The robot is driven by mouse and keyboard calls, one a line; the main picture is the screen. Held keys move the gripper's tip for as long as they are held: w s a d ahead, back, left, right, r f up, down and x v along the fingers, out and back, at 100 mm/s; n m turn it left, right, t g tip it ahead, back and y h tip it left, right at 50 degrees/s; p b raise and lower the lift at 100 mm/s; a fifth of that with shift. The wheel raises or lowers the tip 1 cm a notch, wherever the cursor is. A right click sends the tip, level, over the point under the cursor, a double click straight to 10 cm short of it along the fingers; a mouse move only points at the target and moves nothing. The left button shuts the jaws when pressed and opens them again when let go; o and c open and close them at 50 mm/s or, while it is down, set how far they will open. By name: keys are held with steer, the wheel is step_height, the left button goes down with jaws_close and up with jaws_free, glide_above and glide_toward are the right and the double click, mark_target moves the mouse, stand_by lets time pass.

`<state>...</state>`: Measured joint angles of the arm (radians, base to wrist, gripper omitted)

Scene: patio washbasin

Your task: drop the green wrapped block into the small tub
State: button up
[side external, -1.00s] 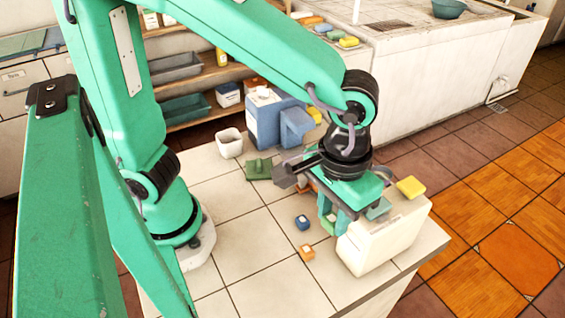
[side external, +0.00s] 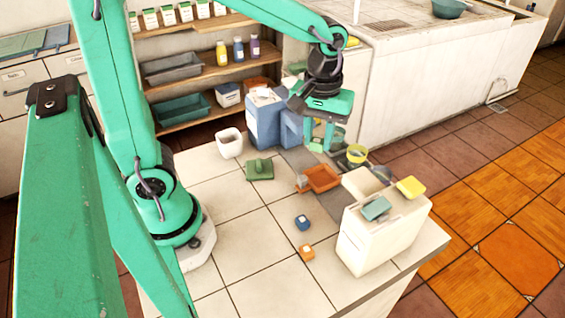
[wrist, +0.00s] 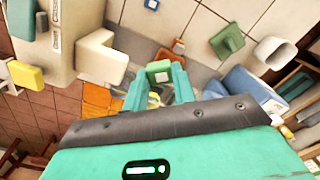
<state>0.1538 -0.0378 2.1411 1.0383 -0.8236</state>
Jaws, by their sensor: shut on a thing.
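My gripper (side external: 318,148) is raised above the back right part of the tiled counter, near the blue jug-like container. It is shut on a green block (wrist: 158,72) with a pale label, which shows between the fingertips in the wrist view. In the side view the block is small and partly hidden by the fingers. A small white open tub (side external: 229,143) stands at the counter's back left, left of the blue container and well apart from the gripper. It also shows at the upper right of the wrist view (wrist: 275,50).
A blue container (side external: 264,120) stands between tub and gripper. The front left is clear.

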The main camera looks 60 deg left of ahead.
steer(key=s+a+n, duration=0.2)
steer(key=a+n, duration=0.3)
steer(key=a, duration=1.1)
steer(key=n, duration=0.5)
glide_above(230, 144)
steer(key=w+a, duration=0.1)
steer(key=a, duration=0.4)
steer(key=shift+d+f, duration=0.15)
steer(key=shift+f, duration=2.35)
steer(key=shift+f, duration=0.1)
steer(key=shift+f, duration=2.9)
steer(key=o, duration=1)
